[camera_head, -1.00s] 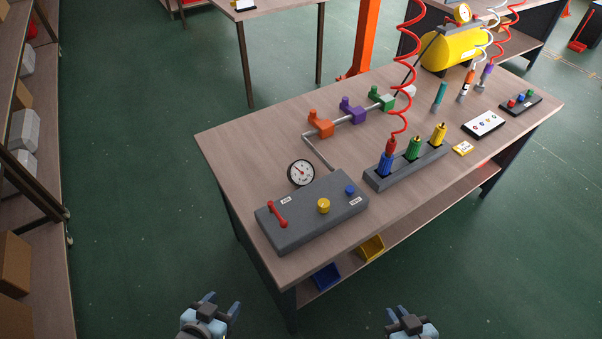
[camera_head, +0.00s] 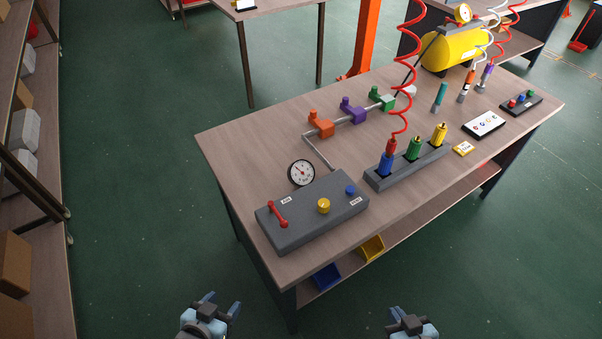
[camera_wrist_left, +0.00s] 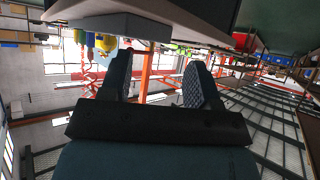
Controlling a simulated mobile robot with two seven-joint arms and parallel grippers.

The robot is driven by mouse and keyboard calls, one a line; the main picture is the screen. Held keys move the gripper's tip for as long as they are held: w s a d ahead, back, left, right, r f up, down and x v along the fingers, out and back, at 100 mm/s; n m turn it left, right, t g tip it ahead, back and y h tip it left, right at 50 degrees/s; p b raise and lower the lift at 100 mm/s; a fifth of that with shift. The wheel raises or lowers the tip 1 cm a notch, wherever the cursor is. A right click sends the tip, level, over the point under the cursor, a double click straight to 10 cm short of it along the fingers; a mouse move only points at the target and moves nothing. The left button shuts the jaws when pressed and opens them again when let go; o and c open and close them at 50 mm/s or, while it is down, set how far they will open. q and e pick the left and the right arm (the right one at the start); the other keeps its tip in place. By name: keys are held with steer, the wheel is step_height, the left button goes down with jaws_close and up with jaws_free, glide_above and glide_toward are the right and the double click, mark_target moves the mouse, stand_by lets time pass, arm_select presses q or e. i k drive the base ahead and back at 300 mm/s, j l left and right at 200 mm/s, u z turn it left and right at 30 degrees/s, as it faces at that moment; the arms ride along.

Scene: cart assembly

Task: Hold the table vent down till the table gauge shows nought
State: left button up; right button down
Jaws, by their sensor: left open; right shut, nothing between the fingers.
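A grey control box (camera_head: 300,225) sits on the near left part of the workbench. On it are a red lever (camera_head: 277,214), a yellow knob (camera_head: 323,205) and a blue button (camera_head: 350,190). White labels lie near the lever and the blue button; they are too small to read, so I cannot tell which control is the vent. The round white table gauge (camera_head: 302,173) stands just behind the box; its reading is too small to tell. My left gripper (camera_head: 221,303) is open and empty, off the bench's near edge. My right gripper (camera_head: 399,313) is shut, empty, also off the bench.
The bench top (camera_head: 245,150) also carries a pipe with orange, purple and green valves (camera_head: 352,110), a block with blue, green and yellow fittings (camera_head: 412,165), and a red coiled hose (camera_head: 402,100). A yellow tank (camera_head: 455,48) stands behind. Shelving (camera_head: 40,230) is at the left.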

mark_target(350, 189)
steer(key=j+z, duration=0.25)
steer(key=j, duration=0.65)
steer(key=i+j+z, duration=0.1)
steer(key=j, duration=0.25)
steer(key=i+j+z, duration=0.1)
steer(key=j, duration=0.25)
steer(key=i+j+z, duration=0.1)
steer(key=j, duration=0.3)
steer(key=i+j+z, duration=0.1)
steer(key=j, duration=0.2)
steer(key=i+j+z, duration=0.1)
steer(key=j, duration=0.25)
steer(key=i, duration=0.1)
